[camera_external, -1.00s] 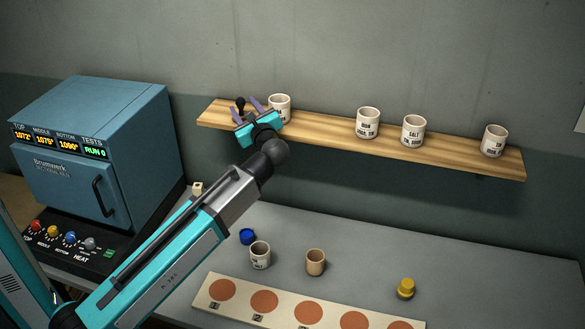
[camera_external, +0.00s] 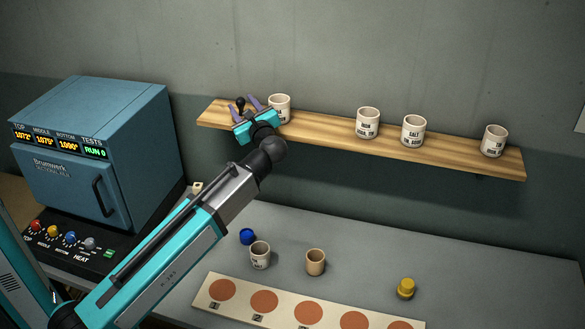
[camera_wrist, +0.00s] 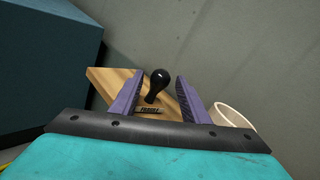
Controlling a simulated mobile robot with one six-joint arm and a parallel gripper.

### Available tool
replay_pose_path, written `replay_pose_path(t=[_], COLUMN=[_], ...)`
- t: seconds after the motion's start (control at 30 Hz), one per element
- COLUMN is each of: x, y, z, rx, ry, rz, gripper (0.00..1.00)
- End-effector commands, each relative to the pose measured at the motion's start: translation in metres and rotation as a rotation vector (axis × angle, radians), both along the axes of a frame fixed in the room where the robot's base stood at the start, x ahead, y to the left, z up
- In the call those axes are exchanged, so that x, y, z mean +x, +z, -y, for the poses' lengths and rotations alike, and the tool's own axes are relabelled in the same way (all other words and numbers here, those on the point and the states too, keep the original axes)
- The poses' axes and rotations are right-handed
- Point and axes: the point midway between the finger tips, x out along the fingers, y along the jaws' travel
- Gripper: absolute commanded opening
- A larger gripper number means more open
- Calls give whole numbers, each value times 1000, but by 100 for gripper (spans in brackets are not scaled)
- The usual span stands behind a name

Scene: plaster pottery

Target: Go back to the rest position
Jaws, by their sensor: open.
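My gripper (camera_external: 246,107) is raised at the left end of the wooden shelf (camera_external: 330,131), its purple fingers spread apart. A black round-topped stamp or knob (camera_external: 240,103) stands on the shelf there. In the wrist view the black knob (camera_wrist: 160,82) shows between and beyond the two open fingers of my gripper (camera_wrist: 155,98), with clear gaps on both sides.
Three more labelled cups (camera_external: 368,123) stand further right on the shelf. A blue kiln (camera_external: 95,150) stands at left. On the table are a labelled cup (camera_external: 260,255), a tan cup (camera_external: 315,262), blue (camera_external: 247,237) and yellow (camera_external: 405,288) items, and a board with round spots (camera_external: 280,312).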

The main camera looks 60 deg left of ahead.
Motion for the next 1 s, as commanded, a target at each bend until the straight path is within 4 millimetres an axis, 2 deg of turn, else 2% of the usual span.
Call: replay_pose_path(t=[0.47,0.5,0.53,1.0], x=[5,5,5,3], y=[2,-4,3,35], z=[-62,-62,-61,-59], rx=[0,0,1,1], ry=[1,0,-1,0], rz=[0,-1,2,1], gripper=[42,42,42,42])
